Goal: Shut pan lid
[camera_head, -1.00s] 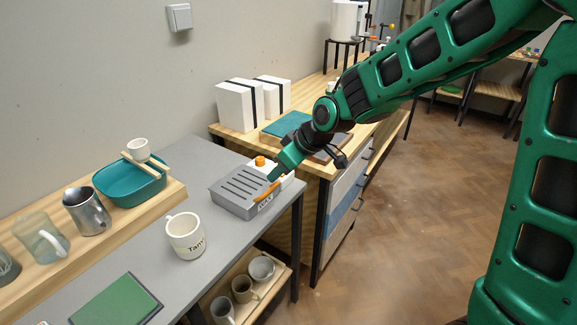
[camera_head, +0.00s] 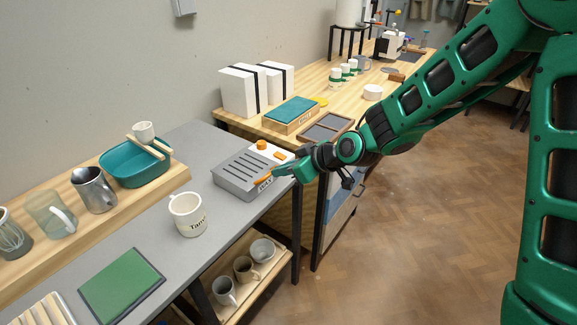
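A grey box with a slotted top (camera_head: 245,172), which I take for the pan and its lid, sits at the right end of the grey table. The slotted top looks roughly level; I cannot tell whether it is fully down. An orange bar shows at its front right edge, above a small label. Just behind it is a white part with an orange knob (camera_head: 261,145) and a second orange piece (camera_head: 280,155). My green gripper (camera_head: 276,174) is at the right side of the box, close to the orange bar. Its fingertips are too small to tell open from shut, or touching from apart.
A white mug (camera_head: 188,214) and a green board (camera_head: 121,285) stand on the grey table (camera_head: 192,145). A teal basin (camera_head: 136,172) and metal jug (camera_head: 94,190) are on the wooden riser at left. A wooden counter with a teal-topped box (camera_head: 291,114) lies behind.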

